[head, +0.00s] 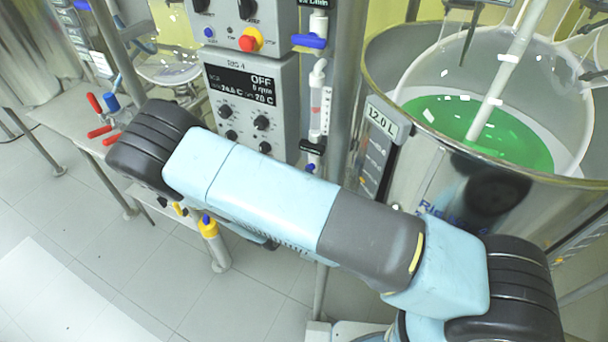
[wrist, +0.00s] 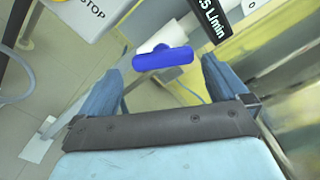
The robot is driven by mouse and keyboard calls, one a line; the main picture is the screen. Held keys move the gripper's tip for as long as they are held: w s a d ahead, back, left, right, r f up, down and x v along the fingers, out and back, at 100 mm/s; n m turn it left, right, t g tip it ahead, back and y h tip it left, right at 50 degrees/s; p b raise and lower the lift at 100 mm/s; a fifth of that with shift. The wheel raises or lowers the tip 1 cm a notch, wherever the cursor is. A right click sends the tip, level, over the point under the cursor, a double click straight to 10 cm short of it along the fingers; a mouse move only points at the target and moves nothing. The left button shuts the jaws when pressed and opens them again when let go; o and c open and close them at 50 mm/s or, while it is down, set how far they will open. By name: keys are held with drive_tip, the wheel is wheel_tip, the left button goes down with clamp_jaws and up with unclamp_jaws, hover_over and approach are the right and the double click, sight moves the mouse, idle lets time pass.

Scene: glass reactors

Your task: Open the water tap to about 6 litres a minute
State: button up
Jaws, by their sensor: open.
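In the wrist view a blue tap handle (wrist: 163,58) on a white fitting (wrist: 165,37) lies across the picture, tilted slightly. My gripper (wrist: 162,78) is open, with one blue finger to each side of the handle and gaps between. I see no contact. A black display (wrist: 213,14) above the handle ends in "5 L/min"; its first part is cut off. In the head view a blue tap handle (head: 309,41) sits below a partly cut-off L/min display (head: 313,3). My gripper does not show in the head view, where my arm crosses the middle.
A bench with red handles (head: 98,131) is at left.

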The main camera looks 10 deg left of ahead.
drive_tip(key=v, duration=0.8)
idle(0.7)
